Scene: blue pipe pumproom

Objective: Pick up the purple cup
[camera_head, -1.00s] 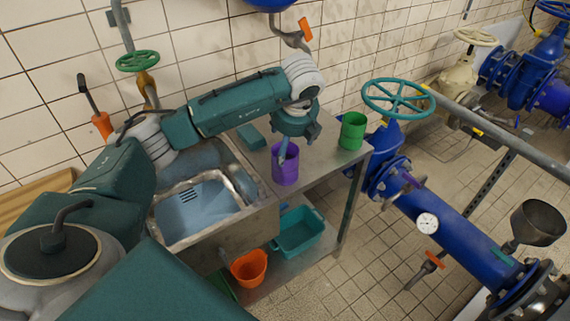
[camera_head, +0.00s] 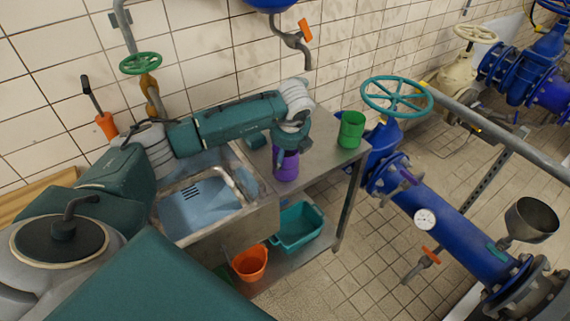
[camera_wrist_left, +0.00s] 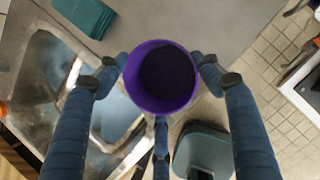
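The purple cup (camera_head: 286,167) stands upright on the metal table beside the sink, partly hidden by my left gripper. My left gripper (camera_head: 286,150) is right over the cup, pointing down. In the left wrist view the round rim and dark inside of the purple cup (camera_wrist_left: 161,78) lie between the fingers of my left gripper (camera_wrist_left: 160,72). Two fingers flank the cup and a third is below it in the picture. The fingers are spread about the cup's width and very near its wall; contact is not clear. My right gripper is not in view.
A green cup (camera_head: 351,130) stands right of the purple cup. The sink (camera_head: 196,205) is left of it. A teal bin (camera_head: 297,228) and an orange bucket (camera_head: 250,262) are below. A blue pipe (camera_head: 448,232) with a valve wheel (camera_head: 397,97) runs to the right.

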